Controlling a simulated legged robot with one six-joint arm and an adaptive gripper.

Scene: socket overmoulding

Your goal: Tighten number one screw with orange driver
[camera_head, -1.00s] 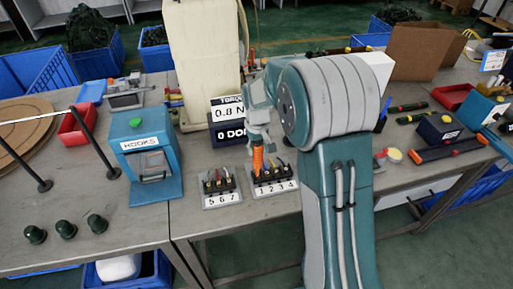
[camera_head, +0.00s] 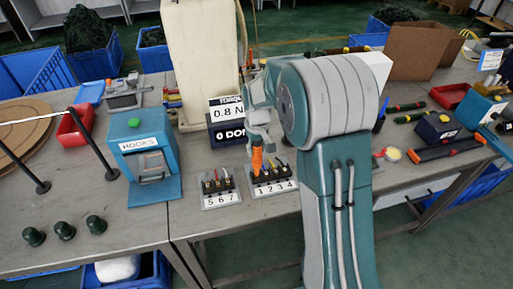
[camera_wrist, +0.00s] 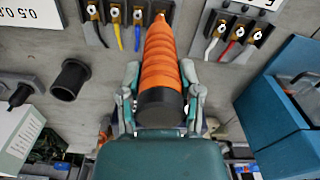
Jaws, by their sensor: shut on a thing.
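My gripper (camera_wrist: 160,105) is shut on the orange driver (camera_wrist: 162,62), with a finger on each side of its ribbed handle near the black end cap. In the head view the driver (camera_head: 257,158) stands about upright over the terminal block marked 1 2 3 4 (camera_head: 273,190), at its left end by number one. The driver's tip points at the terminal at the block's right end there. The number one screw and the tip's contact with it are hidden by the handle.
A second block marked 5 6 7 (camera_head: 222,200) stands close on the left. A teal HOOKS box (camera_head: 145,165) stands further left.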

